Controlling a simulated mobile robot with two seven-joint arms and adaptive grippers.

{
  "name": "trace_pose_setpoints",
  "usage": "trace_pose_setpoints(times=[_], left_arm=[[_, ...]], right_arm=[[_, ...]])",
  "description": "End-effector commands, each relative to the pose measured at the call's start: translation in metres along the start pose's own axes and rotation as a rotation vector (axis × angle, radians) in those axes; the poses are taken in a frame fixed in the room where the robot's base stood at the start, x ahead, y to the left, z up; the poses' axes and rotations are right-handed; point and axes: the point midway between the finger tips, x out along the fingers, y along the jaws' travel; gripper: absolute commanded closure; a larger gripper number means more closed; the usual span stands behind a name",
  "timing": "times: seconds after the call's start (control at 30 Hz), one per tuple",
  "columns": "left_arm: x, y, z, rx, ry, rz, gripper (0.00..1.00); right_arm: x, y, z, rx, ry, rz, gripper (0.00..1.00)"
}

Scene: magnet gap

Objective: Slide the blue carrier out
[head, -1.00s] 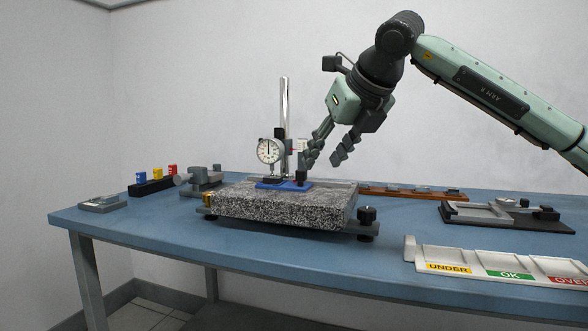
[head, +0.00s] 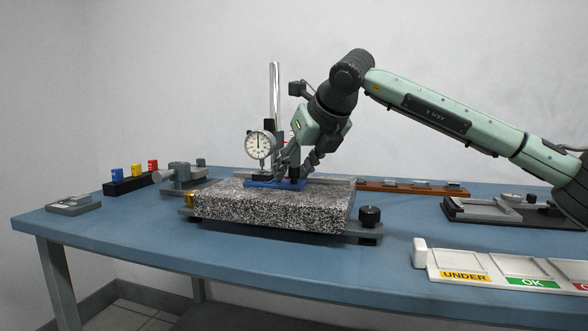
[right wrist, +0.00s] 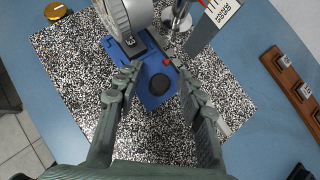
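The blue carrier (head: 262,183) lies on the speckled granite plate (head: 270,208), at the foot of the dial gauge (head: 260,145) and its bright post. My right gripper (head: 291,168) is low over the plate at the carrier's right end. My left gripper is out of view.
A tray (head: 505,270) marked UNDER, OK and OVER stands at the front right. A brown rack (head: 400,187) lies behind the plate. A dark fixture (head: 512,211) is at right. Colored blocks (head: 134,170) stand at left. The blue table (head: 290,262) is clear in front of the plate.

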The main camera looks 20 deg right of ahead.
Motion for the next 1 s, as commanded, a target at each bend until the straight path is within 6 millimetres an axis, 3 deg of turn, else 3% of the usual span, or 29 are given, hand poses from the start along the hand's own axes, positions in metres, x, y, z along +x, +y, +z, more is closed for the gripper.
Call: trace_pose_setpoints(times=[0.27,0.57,1.0], left_arm=[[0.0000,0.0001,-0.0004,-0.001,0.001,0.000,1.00],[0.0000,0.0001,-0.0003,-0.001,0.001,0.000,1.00],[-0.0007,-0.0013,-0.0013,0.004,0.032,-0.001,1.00]], right_arm=[[0.0019,0.0001,0.0000,0.000,0.000,0.000,0.62],[0.0017,-0.0001,-0.0001,0.000,0.000,0.000,0.99],[-0.0010,-0.0077,-0.0062,0.002,0.000,-0.001,1.00]])
